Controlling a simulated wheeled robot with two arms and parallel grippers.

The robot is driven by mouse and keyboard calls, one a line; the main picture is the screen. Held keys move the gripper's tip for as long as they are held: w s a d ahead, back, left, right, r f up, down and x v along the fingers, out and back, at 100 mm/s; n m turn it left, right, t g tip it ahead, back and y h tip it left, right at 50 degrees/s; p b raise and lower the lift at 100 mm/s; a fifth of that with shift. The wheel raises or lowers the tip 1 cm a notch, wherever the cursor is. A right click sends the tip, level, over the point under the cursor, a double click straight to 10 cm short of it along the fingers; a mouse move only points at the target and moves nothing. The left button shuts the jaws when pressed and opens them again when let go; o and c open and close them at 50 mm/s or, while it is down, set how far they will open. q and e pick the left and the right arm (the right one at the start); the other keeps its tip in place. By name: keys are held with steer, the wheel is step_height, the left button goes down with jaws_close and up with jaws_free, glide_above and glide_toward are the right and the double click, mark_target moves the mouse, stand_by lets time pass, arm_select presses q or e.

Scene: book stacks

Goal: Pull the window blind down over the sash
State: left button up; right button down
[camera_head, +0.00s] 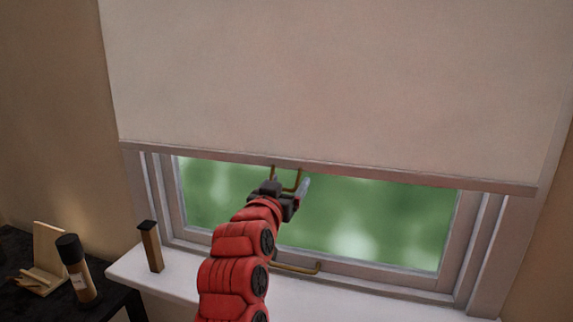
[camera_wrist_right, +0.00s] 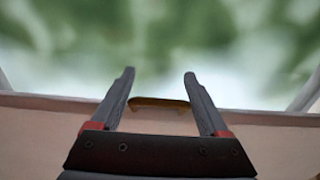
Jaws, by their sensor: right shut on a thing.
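The cream window blind (camera_head: 330,80) hangs over the upper window, its bottom bar (camera_head: 330,173) a little below the top of the sash (camera_head: 380,262). A brass U-shaped pull (camera_head: 298,182) hangs from that bar. My right gripper (camera_head: 288,190) reaches up to the pull and is shut on it. In the right wrist view the brass pull (camera_wrist_right: 160,103) lies between the two fingers. The gripper partly hides the pull in the head view. The lower glass is uncovered. My left gripper is not in view.
A brass handle (camera_head: 296,268) is on the lower sash rail. A brown post-like object (camera_head: 150,247) stands on the white sill (camera_head: 180,286). At left, a dark table (camera_head: 20,308) holds a black-capped bottle (camera_head: 78,270) and a wooden stand (camera_head: 48,255).

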mark_target(292, 270)
step_height(292, 270, down, 27)
steer(key=b, duration=1.4)
steer(key=shift+d+r, duration=0.1)
steer(key=shift+r, duration=0.05)
steer(key=shift+c, duration=1)
jaws_free()
steer(key=shift+o, duration=0.2)
steer(key=shift+d, duration=0.1)
steer(key=p+v, duration=0.1)
steer(key=v, duration=1.6)
steer(key=shift+s, duration=0.2)
